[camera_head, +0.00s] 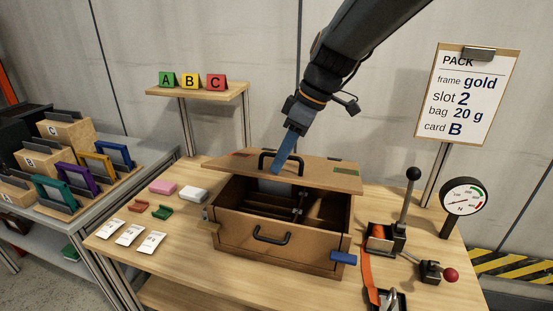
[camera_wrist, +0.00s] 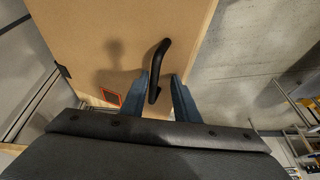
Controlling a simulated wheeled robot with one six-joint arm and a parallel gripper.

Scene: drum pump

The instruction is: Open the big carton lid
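The big carton (camera_head: 262,262) is a brown box on the wooden table, with a black handle on its front. Its lid (camera_head: 325,181) is a flat board with a black handle (camera_head: 268,153) on top. The lid stands raised above the front rim, and the dark inside shows beneath it. My gripper (camera_head: 280,165) reaches down to the lid handle. In the wrist view, my gripper's blue fingers (camera_wrist: 165,82) stand on either side of the lid handle (camera_wrist: 157,68). A gap shows between the handle and the right finger, so they look open around it.
A gauge (camera_head: 463,196), an upright black lever (camera_head: 408,200) and a red-knobbed lever (camera_head: 450,275) stand right of the carton. A blue block (camera_head: 343,258) is at its front right corner. White cards (camera_head: 130,234) and small coloured blocks lie left. A pack sign (camera_head: 466,95) stands behind.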

